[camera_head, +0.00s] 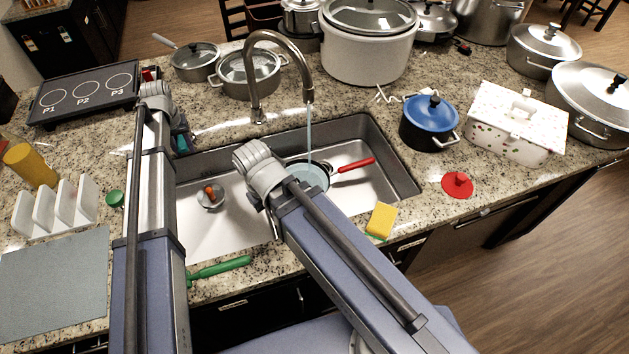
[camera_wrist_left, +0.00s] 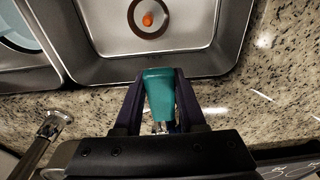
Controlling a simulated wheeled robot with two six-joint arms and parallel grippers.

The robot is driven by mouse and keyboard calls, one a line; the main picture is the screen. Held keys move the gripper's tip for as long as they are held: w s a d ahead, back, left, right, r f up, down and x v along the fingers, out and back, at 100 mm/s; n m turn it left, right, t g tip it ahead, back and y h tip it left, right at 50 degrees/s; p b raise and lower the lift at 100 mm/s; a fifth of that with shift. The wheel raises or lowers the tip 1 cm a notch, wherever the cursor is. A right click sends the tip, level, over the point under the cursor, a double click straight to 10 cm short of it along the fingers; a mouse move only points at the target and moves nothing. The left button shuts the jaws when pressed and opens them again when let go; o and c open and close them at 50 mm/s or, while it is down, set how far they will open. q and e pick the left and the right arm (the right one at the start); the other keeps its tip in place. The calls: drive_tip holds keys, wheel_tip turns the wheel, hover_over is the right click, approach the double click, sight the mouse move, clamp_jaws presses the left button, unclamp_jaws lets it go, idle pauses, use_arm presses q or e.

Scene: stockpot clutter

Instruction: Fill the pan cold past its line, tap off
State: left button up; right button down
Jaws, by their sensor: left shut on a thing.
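The pan (camera_head: 323,184) sits in the right part of the sink, its red handle pointing right. Pale blue water shows inside it; my right arm covers part of the pan, and I cannot see a fill line. The tap (camera_head: 252,75) runs a thin stream (camera_head: 309,130) into the pan. My left gripper (camera_wrist_left: 160,100) is shut on a teal handle (camera_wrist_left: 160,92) beside the sink; in the head view the handle (camera_head: 181,142) is mostly hidden by my arm. I cannot tell what it belongs to. My right wrist (camera_head: 262,168) is over the sink; its fingertips are hidden.
A drain with an orange piece (camera_head: 210,195) is in the left basin. A yellow sponge (camera_head: 381,220) and green-handled tool (camera_head: 220,267) lie at the front edge. A blue-lidded pot (camera_head: 430,115), red lid (camera_head: 458,184) and patterned box (camera_head: 515,125) crowd the right; several pots stand behind.

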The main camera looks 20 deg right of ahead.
use_arm(q)
drive_tip(key=shift+f, duration=0.1)
drive_tip(key=shift+f+b, duration=0.75)
drive_tip(key=shift+b, duration=0.1)
drive_tip(key=o, duration=1.1)
drive_tip(key=shift+r, duration=0.1)
drive_tip(key=shift+c, duration=0.2)
drive_tip(key=shift+r+p, duration=0.15)
drive_tip(key=shift+p, duration=0.15)
drive_tip(key=r+p, duration=0.7)
drive_tip(key=shift+s, duration=0.4)
drive_tip(key=shift+f, duration=0.1)
drive_tip(key=s+d+f+m+b, duration=0.1)
drive_tip(key=s+d, duration=0.2)
drive_tip(key=s, duration=0.7)
drive_tip(key=s+d+f+m+g+b, duration=0.1)
drive_tip(key=s+d+f+b, duration=0.1)
drive_tip(key=s, duration=0.8)
drive_tip(key=s+d+f+m+y+b, duration=0.1)
drive_tip(key=s+d+b, duration=0.1)
drive_tip(key=s, duration=0.8)
drive_tip(key=shift+s+d+f+m+g, duration=0.3)
drive_tip(key=shift+d+f+m, duration=0.1)
drive_tip(key=shift+d, duration=0.45)
